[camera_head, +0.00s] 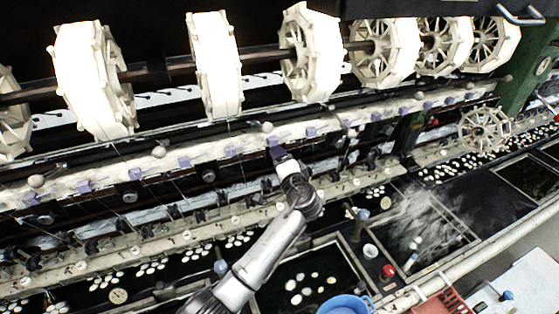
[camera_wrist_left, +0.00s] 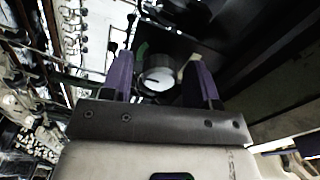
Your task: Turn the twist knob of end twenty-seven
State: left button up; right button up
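My left gripper (camera_head: 277,152) reaches up to the long pale rail with purple blocks, below the big white reels. In the left wrist view its two purple fingers (camera_wrist_left: 160,80) stand apart. A round, pale-faced knob (camera_wrist_left: 157,76) with a dark mark shows between them, with visible gaps on both sides. It looks like the twist knob, but I can read no end number on it. In the head view the knob is hidden by my gripper or too small to tell. My right gripper is in neither view.
White reels (camera_head: 214,62) hang in a row above the rail (camera_head: 110,167). Basins with white cocoons (camera_head: 303,287) lie below. A blue bowl (camera_head: 345,305) and a red basket (camera_head: 441,305) stand at the front. In the wrist view a dark surface (camera_wrist_left: 262,45) lies close on the right.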

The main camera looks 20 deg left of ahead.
pick_arm(q)
jog(key=shift+b+v, duration=2)
jog(key=shift+v, duration=4.9)
